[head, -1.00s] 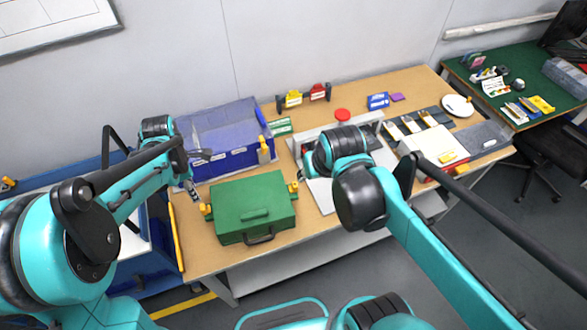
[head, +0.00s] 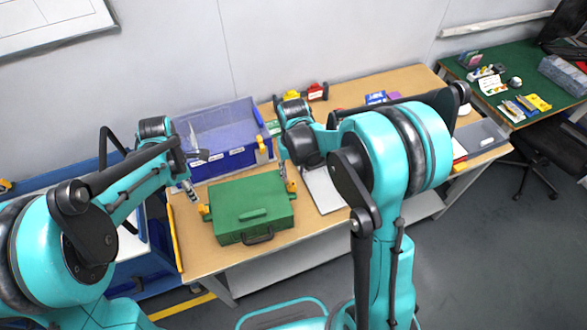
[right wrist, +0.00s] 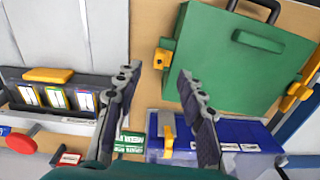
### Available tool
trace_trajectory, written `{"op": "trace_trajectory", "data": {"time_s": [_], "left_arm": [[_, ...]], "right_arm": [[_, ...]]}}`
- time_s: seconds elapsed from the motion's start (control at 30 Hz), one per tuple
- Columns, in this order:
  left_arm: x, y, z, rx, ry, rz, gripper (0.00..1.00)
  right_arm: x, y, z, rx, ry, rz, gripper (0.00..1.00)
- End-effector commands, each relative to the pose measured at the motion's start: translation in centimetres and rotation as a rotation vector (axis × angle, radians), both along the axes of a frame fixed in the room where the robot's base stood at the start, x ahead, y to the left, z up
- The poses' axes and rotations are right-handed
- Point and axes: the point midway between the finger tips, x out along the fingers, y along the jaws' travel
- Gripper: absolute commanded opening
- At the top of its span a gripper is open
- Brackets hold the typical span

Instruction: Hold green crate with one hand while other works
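The closed green crate (head: 240,205) stands near the table's front left, its dark handle facing front. It also fills the upper right of the right wrist view (right wrist: 235,65). My left gripper (head: 190,190) is by the crate's back left corner, near a yellow side piece (head: 204,210); whether it touches or is shut is too small to tell. My right gripper (head: 287,180) is at the crate's right side. In the right wrist view its fingers (right wrist: 160,73) are apart with nothing gripped; the crate's near yellow side piece (right wrist: 163,58) shows beyond the gap between the fingertips.
A blue bin (head: 238,132) stands behind the crate, with a yellow clip on its front. A dark tray (right wrist: 48,91) with several colored cells lies left in the right wrist view, near a red button (right wrist: 20,143). A green side table (head: 505,85) stands at right.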

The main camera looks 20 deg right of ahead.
Motion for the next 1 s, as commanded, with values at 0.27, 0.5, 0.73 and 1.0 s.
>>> {"op": "trace_trajectory", "data": {"time_s": [0.27, 0.5, 0.73, 1.0], "left_arm": [[0.0, 0.0, 0.0, 0.000, 0.000, 0.000, 0.34], [0.0, 0.0, 0.0, 0.000, 0.000, 0.000, 0.34], [0.0, 0.0, 0.0, 0.000, 0.000, 0.000, 0.34], [0.0, 0.0, 0.0, 0.000, 0.000, 0.000, 0.34]], "right_arm": [[0.0, 0.0, -4.4, 0.000, -0.001, 0.000, 0.40], [0.0, 0.0, -6.5, 0.000, -0.002, 0.000, 0.40], [0.0, 0.0, -6.7, 0.000, -0.002, 0.000, 0.40], [0.0, 0.0, -6.7, 0.000, -0.002, 0.000, 0.00]]}}
